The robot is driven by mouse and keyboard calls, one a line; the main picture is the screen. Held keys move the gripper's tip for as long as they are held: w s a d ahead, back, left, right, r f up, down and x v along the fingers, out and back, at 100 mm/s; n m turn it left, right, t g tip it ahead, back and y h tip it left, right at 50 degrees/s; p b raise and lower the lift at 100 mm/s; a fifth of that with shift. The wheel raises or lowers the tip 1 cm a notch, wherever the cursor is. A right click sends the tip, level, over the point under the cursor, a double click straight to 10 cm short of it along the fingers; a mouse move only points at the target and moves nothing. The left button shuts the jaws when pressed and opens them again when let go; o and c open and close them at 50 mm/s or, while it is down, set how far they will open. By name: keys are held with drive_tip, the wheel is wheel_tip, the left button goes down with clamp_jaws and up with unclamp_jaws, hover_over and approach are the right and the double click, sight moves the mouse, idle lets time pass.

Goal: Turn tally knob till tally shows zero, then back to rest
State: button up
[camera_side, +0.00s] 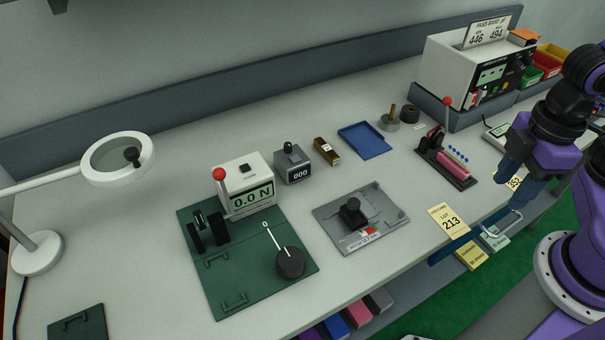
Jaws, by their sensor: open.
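The tally (293,167) is a small dark grey box on the bench, in the middle of the view, just right of the white force gauge. Its window appears to read 000. A dark knob (290,147) stands on its top; its turn angle is too small to tell.
A force gauge (247,184) reading 0.0 N stands on a green plate with a red-tipped lever. A brown block (327,151), a blue tray (365,140) and a grey fixture (385,219) surround the tally. A pink-roller stand (453,165) lies nearer my gripper. A magnifier lamp (118,158) stands left.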

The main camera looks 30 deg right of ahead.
idle(0.3)
wheel_tip(320, 180, up, 5)
drive_tip(key=m+t+h, duration=0.1)
drive_tip(key=m+t, duration=0.3)
drive_tip(key=m, duration=1.1)
hover_over(288, 145)
drive_tip(key=s+a, duration=0.2)
drive_tip(key=s, duration=0.5)
drive_tip(key=x, duration=1.1)
drive_tip(key=d+x, duration=0.1)
drive_tip(key=x, duration=0.5)
drive_tip(key=shift+w, duration=0.1)
clamp_jaws()
